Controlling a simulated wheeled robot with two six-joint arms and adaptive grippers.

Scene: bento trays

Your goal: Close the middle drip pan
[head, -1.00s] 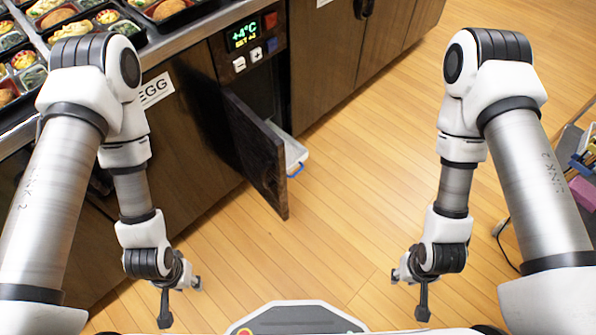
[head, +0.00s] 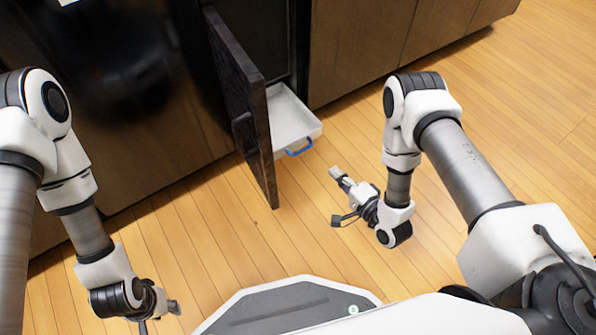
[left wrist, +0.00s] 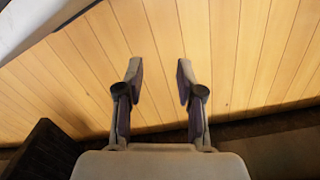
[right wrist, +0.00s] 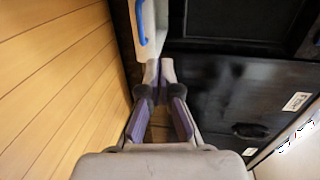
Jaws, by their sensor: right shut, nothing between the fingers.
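A white drip pan (head: 293,116) with a blue handle (head: 299,148) sticks out of the dark compartment, low over the floor, just right of an open dark door (head: 243,105). My right gripper (head: 340,178) is shut and empty, in front of the pan and a little to its right, apart from it in the head view. In the right wrist view its fingertips (right wrist: 159,71) point at the pan (right wrist: 155,42) and its handle (right wrist: 140,22). My left gripper (head: 160,316) is open and empty over the floor at lower left; its parted fingers show in the left wrist view (left wrist: 157,72).
The open door stands out from the cabinet between my left arm and the pan. Dark cabinet fronts (head: 370,45) run along the back. The wooden floor (head: 320,230) around my right gripper is clear.

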